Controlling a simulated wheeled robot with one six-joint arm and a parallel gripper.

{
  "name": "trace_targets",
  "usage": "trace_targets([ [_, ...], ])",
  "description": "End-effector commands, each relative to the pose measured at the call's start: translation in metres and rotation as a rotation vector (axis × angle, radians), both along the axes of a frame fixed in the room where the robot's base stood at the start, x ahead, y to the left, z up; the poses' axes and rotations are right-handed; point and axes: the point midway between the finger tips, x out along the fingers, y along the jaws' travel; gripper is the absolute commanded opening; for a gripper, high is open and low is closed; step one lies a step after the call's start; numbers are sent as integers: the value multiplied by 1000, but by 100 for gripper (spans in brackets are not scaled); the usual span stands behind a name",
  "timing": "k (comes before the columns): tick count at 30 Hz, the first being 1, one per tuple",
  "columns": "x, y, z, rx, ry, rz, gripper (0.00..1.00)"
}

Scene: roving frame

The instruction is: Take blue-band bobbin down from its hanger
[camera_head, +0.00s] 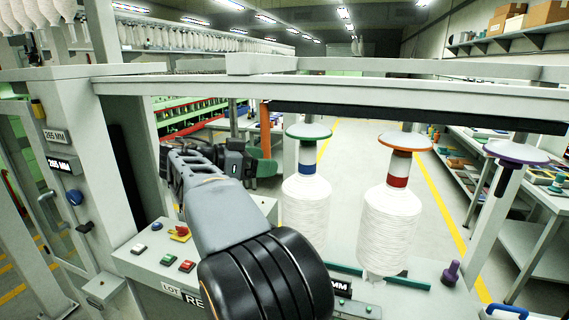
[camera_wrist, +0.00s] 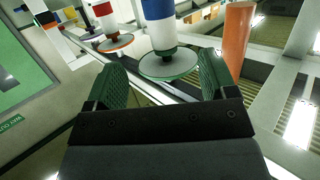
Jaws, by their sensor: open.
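The blue-band bobbin (camera_head: 305,205) hangs upright, with white yarn below, a blue band above it and a green disc (camera_head: 308,131) on top. In the wrist view its blue band (camera_wrist: 157,9) and green disc (camera_wrist: 168,63) are straight ahead. My gripper (camera_head: 262,168) is just left of the bobbin in the head view, partly hidden behind my arm. In the wrist view my gripper (camera_wrist: 160,68) is open, its two green fingers spread to either side of the disc with nothing held. I cannot tell the exact depth between fingertips and disc.
A red-band bobbin (camera_head: 390,225) with an orange disc hangs close to the right. A purple disc (camera_head: 515,152) is farther right. The frame's top beam (camera_head: 330,92) runs above. An orange post (camera_wrist: 236,50) stands beside the gripper. A button panel (camera_head: 165,258) is at lower left.

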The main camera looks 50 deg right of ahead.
Motion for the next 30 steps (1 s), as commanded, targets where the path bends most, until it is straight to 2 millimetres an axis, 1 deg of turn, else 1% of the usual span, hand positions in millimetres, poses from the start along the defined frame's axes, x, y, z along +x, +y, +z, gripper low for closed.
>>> trace_targets([
  [5,-11,-19,-2,-3,-2,-7,78],
  [18,-41,-77,-15,-1,1,-3,78],
  [24,-51,-97,-20,1,1,-2,78],
  [30,-57,-108,-23,-1,-1,1,78],
])
